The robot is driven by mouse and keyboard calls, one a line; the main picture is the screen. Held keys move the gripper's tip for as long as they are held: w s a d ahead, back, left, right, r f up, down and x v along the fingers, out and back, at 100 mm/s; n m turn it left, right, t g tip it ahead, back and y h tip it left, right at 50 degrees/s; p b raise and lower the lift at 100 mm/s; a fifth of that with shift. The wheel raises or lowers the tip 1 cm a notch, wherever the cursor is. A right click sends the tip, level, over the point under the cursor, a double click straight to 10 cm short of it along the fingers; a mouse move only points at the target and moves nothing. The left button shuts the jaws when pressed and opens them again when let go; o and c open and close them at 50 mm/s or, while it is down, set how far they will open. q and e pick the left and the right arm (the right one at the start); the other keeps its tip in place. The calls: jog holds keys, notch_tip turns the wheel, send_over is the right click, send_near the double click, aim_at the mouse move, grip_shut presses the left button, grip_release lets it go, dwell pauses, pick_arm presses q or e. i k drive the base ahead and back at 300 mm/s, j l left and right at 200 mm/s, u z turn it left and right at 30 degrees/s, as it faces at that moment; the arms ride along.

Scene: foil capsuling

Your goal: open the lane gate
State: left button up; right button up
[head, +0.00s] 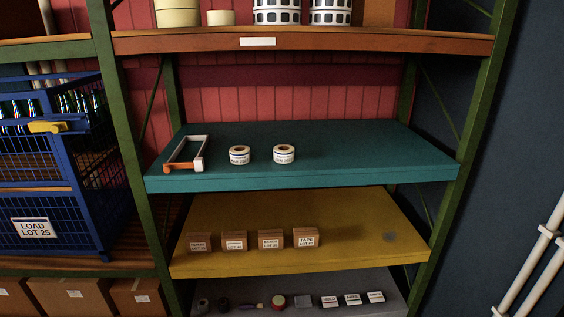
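I cannot make out anything that is clearly a lane gate. A blue wire cage (91,203) stands at the left, with a yellow latch-like part (48,127) on its upper front and a label (33,228) reading "LOAD LOT 25". Bottles with green and dark glass show inside its top. Whether the cage has a gate that is open or shut, I cannot tell. Neither of my grippers is in view.
A green-framed rack holds a teal shelf (330,150) with two label rolls (284,154) and a white-and-orange frame (185,155). Below, a yellow shelf (350,215) carries several small boxes (270,240). White pipes (535,255) run along the dark wall at right.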

aim_at(168, 167)
jog(key=u, duration=0.4)
jog(key=i+j+u, duration=0.1)
jog(key=u, duration=0.3)
jog(key=i+u, duration=0.1)
jog(key=u, duration=0.3)
jog(key=i+u, duration=0.1)
jog(key=u, duration=0.3)
jog(key=i, duration=0.1)
jog(key=u, duration=0.05)
